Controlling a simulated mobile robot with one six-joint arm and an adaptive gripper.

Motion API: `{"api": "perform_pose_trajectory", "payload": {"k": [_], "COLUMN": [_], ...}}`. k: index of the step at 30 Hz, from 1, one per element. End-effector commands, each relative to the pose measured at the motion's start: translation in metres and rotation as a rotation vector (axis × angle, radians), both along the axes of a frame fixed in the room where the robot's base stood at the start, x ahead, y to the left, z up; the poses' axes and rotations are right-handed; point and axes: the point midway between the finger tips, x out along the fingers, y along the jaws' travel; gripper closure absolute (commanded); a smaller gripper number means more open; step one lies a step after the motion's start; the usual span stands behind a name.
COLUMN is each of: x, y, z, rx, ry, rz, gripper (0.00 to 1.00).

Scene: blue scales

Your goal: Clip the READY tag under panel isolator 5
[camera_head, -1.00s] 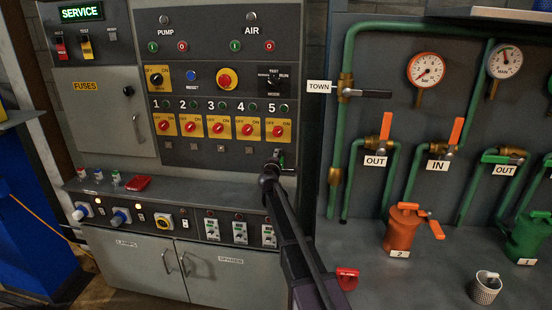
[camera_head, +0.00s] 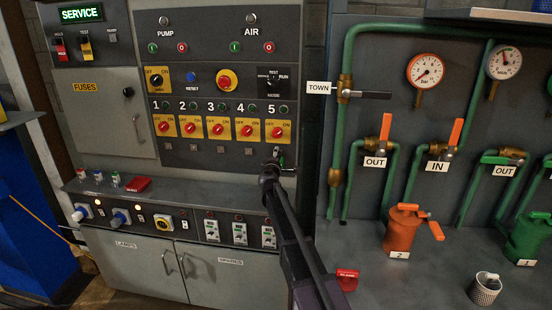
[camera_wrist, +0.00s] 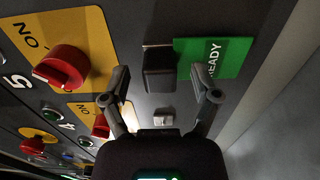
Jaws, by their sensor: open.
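The green READY tag (camera_wrist: 218,58) is in the wrist view, beside a dark block (camera_wrist: 158,72) on the panel face. The tag's left edge meets the block; I cannot tell how firmly it is held.
Isolator 4 (camera_head: 247,131) and a small square holder (camera_head: 249,151) below it are just left. A ledge with switches (camera_head: 210,225) projects below. Green pipes and a town valve (camera_head: 345,90) stand to the right. A red tag (camera_head: 347,280) lies on the right-hand bench.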

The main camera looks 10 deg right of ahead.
Motion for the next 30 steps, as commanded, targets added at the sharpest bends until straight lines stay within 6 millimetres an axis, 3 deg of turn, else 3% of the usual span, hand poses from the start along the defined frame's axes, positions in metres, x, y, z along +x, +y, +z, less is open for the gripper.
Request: {"api": "perform_pose_trajectory", "payload": {"k": [11,24,30], "x": [-0.022,-0.087,-0.107], "y": [0.007,0.028,0.035], "z": [0.0,0.0,0.0], "rx": [0.0,0.0,0.0], "ry": [0.0,0.0,-0.001], "rz": [0.001,0.001,0.0], "gripper": [0.22,0.22,0.22]}}
